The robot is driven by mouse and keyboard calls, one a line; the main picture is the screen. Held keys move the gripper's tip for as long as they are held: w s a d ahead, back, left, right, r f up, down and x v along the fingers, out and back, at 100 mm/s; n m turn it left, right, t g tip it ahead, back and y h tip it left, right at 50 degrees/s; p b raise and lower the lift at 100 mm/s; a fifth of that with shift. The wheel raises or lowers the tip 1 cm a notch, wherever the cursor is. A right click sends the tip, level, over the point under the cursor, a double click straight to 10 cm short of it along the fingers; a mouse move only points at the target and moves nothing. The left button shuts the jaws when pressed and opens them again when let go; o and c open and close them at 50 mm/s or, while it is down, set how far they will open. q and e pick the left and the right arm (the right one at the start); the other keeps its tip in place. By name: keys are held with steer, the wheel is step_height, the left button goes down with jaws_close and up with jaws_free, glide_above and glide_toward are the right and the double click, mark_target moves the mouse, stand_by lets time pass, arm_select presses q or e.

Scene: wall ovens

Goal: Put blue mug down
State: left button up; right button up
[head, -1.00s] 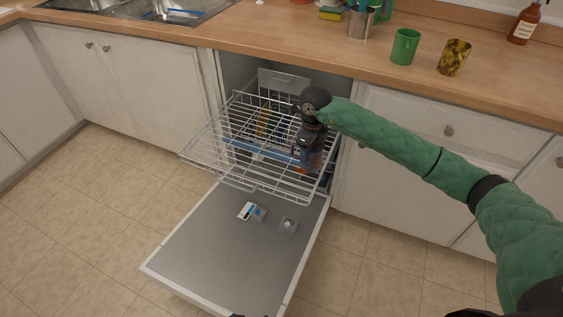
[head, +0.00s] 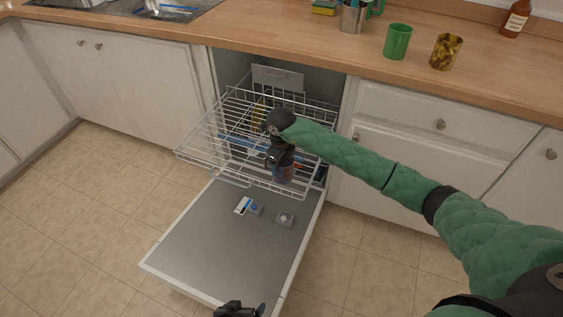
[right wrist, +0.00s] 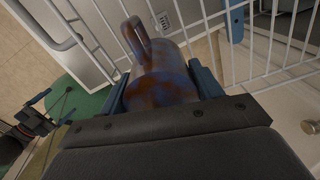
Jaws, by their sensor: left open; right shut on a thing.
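The blue mug (head: 285,173), mottled blue and rust-brown, is in my right gripper (head: 279,163), over the right front part of the pulled-out dishwasher rack (head: 190,153). In the right wrist view the right gripper (right wrist: 160,84) is shut on the mug (right wrist: 158,62), with a finger on each side and the handle pointing away. Rack wires show close beside the mug. I cannot tell whether it touches the rack. My left gripper (head: 240,309) is open and empty at the bottom edge of the head view, over the front of the lowered door.
The dishwasher door (head: 235,240) lies lowered below the rack. On the counter (head: 300,38) stand a green cup (head: 397,42), a yellow-brown patterned cup (head: 446,52), a metal holder (head: 353,18) and a brown bottle (head: 515,18). The left half of the rack looks free.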

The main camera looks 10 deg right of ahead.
steer(key=shift+r, duration=0.1)
arm_select(q)
steer(key=shift+w, duration=0.1)
steer(key=shift+f, duration=0.15)
arm_select(e)
steer(key=o, duration=1.2)
steer(key=shift+c, duration=0.2)
arm_select(q)
steer(key=shift+f, duration=0.35)
